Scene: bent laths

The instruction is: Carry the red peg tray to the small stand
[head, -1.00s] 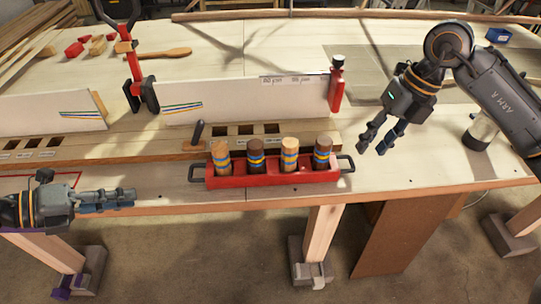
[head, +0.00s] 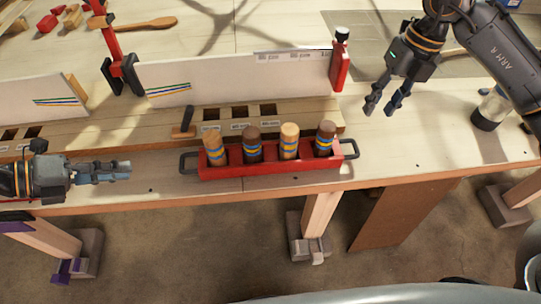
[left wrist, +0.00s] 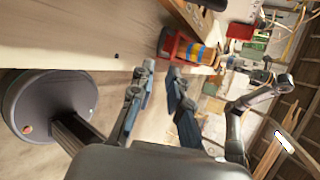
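The red peg tray (head: 270,171) sits on the workbench near its front edge, with a dark handle at each end. It holds several upright pegs, light and dark wood with blue and yellow bands. My left gripper (head: 130,170) is open and empty, left of the tray, pointing at its left handle with a gap. In the left wrist view its fingers (left wrist: 162,82) are apart, and the tray (left wrist: 169,44) shows beyond them. My right gripper (head: 370,110) is open and empty, above and right of the right handle. I cannot make out the small stand.
A wooden block with square slots (head: 240,115) and a dark-handled tool (head: 184,122) lie behind the tray. A jar (head: 490,108) stands at right.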

